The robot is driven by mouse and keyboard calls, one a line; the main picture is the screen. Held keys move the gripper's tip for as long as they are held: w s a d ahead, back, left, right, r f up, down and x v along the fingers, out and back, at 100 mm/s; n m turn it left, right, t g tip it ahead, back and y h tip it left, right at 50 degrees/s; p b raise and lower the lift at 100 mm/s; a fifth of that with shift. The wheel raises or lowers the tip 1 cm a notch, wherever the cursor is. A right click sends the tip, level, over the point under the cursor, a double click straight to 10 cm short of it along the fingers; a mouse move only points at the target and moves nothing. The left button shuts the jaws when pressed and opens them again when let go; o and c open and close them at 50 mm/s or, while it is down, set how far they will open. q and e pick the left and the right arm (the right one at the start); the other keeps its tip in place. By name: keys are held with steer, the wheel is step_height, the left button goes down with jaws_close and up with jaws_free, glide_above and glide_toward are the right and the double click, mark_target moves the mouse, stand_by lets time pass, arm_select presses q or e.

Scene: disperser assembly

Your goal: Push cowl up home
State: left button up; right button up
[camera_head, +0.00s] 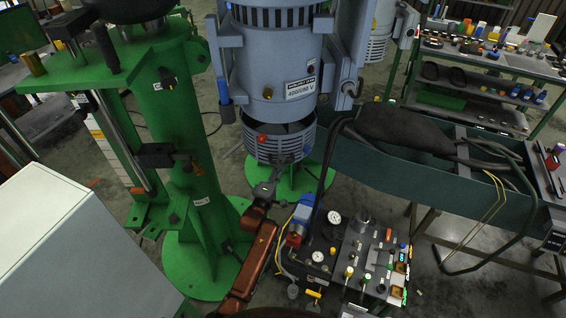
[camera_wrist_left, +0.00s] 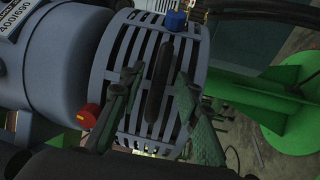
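The cowl (camera_head: 284,150) is a grey slotted ring at the lower end of the hanging blue-grey motor (camera_head: 268,100). A dark band shows between them in the head view. In the left wrist view the slotted cowl (camera_wrist_left: 140,45) stands beside the motor body (camera_wrist_left: 55,65), with a red knob (camera_wrist_left: 88,116) and a blue fitting (camera_wrist_left: 176,19) on it. A black bar-shaped handle (camera_wrist_left: 158,85) lies across the cowl. My left gripper (camera_wrist_left: 158,82) is open, its fingers on either side of the handle with gaps visible. In the head view it (camera_head: 270,180) is just below the cowl. My right gripper is not in view.
A green column stand (camera_head: 175,130) rises on the left. A panel of gauges and valves (camera_head: 345,255) stands right of my arm. A green trough bench (camera_head: 400,165) with hoses is at the right. A white box (camera_head: 70,240) fills the lower left.

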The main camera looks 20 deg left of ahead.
arm_select(q)
steer(key=shift+w+r, duration=0.1)
steer(key=shift+w, duration=0.85)
jaws_close()
